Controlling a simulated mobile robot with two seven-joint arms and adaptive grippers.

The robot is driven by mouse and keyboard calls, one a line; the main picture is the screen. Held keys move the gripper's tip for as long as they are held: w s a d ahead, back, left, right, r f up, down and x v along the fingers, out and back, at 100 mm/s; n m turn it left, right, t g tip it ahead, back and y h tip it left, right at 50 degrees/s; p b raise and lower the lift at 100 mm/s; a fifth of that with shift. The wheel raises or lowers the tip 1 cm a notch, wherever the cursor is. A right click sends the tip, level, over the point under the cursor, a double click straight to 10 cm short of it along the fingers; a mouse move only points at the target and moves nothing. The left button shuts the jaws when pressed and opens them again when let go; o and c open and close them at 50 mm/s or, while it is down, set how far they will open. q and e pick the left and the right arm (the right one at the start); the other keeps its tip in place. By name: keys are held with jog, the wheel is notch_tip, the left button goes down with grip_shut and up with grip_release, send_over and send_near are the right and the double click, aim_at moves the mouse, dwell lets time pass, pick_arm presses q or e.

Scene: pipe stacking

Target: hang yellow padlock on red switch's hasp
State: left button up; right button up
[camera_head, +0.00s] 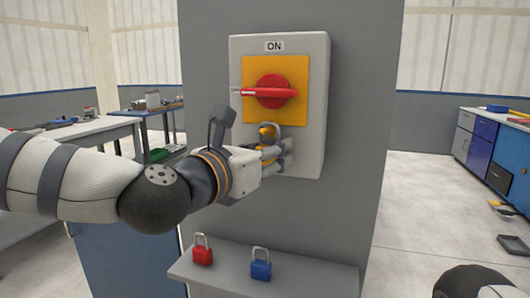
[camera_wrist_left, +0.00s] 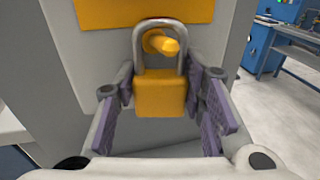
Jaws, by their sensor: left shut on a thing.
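The red switch (camera_head: 272,92) sits on an orange-yellow plate on a grey box labelled ON, its handle level. Below it, a yellow peg-like hasp (camera_wrist_left: 162,43) sticks out of the box front. My left gripper (camera_head: 284,153) is at the lower front of the box. In the left wrist view my left gripper (camera_wrist_left: 165,92) is shut on the sides of the yellow padlock (camera_wrist_left: 160,97). The padlock is upright, its grey shackle up. The hasp's tip shows inside the shackle loop; I cannot tell how far it passes through. In the head view the fingers partly hide the padlock.
A red padlock (camera_head: 202,255) and a blue padlock (camera_head: 261,268) stand on a grey shelf (camera_head: 310,277) below the box. The box is fixed to a wide grey column (camera_head: 355,150). Workbenches stand at the back left, and blue cabinets (camera_head: 482,143) at the right.

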pick_arm(q)
jog(key=shift+w, duration=0.1)
dwell(0.3)
jog(key=o, duration=1.1)
jog(key=shift+c, duration=0.2)
jog(key=shift+o, duration=1.1)
jog(key=shift+w+f, duration=0.1)
jog(key=shift+w, duration=0.05)
